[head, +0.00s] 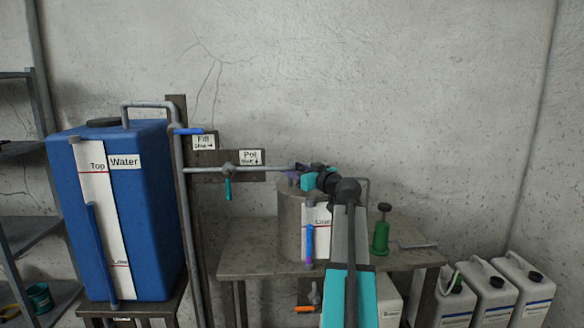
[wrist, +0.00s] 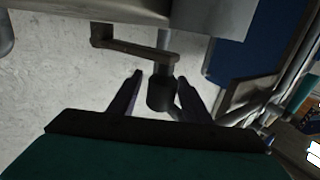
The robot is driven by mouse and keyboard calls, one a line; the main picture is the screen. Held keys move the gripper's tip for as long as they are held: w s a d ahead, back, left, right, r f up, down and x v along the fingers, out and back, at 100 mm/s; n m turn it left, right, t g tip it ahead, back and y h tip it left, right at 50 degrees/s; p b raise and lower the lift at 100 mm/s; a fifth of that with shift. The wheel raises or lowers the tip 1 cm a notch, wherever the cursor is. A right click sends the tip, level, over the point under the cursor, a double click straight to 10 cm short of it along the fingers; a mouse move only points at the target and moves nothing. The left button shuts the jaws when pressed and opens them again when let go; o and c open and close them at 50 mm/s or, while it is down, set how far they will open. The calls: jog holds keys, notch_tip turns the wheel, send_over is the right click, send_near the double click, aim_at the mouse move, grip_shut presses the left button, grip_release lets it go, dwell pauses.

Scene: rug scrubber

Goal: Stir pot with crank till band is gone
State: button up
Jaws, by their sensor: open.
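The grey cylindrical pot (head: 289,225) stands on the table behind my arm. A white gauge plate on its front carries a blue tube with a purple lower part (head: 309,245). In the wrist view the crank (wrist: 135,47) is a brown bar with a dark round knob (wrist: 160,94) at its end. My gripper (wrist: 160,88) is open, one finger on each side of the knob, the right one closer. I cannot tell whether a finger touches it. In the head view my gripper (head: 304,178) is above the pot, and my arm hides much of the pot and the crank.
A blue water tank (head: 150,220) stands at the left. Pipes with a blue fill valve (head: 188,131) and a teal pot valve (head: 228,188) run to the pot. A green bottle (head: 380,238) is on the table (head: 250,262). White canisters (head: 490,290) stand at the right.

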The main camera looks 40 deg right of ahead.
jog(key=shift+w, duration=0.3)
grip_shut()
